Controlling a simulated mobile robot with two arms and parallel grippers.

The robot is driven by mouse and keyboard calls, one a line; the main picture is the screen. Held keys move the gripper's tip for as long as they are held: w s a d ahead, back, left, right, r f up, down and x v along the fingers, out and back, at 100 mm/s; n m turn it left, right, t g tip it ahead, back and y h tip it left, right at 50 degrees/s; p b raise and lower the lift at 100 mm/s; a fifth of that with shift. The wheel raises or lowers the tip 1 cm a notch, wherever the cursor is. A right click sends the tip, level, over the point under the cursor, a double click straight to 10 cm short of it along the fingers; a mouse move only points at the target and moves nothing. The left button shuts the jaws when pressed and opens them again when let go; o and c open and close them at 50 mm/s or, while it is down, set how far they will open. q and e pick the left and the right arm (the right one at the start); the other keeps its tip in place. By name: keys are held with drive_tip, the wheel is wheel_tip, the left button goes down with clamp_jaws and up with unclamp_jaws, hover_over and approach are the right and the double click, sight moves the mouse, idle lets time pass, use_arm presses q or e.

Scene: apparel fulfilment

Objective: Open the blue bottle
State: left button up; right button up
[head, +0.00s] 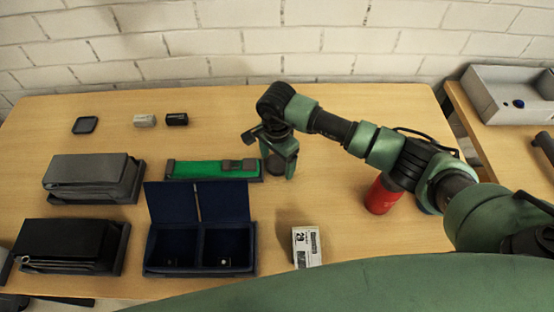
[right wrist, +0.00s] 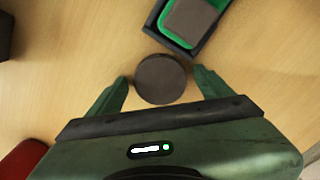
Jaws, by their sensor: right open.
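No blue bottle shows clearly in either view. A red bottle-like cylinder (head: 381,196) stands on the table, partly hidden behind my right arm. My right gripper (head: 279,170) is over the middle of the table, pointing down, with its fingers open. In the right wrist view, a dark round disc (right wrist: 161,80) lies between the spread fingers of my right gripper (right wrist: 161,77). I cannot tell whether the fingers touch it. My left gripper is not in view.
A green case (head: 205,168) lies just left of the right gripper. An open navy box (head: 150,245) with two compartments and a small white calendar-like block (head: 306,246) stand nearer me. Grey and black cases are at left.

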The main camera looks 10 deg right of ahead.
sight(277, 163)
wheel_tip(277, 163, up, 12)
drive_tip(key=b, duration=0.3)
drive_tip(key=shift+r, duration=0.15)
drive_tip(key=shift+s, duration=0.1)
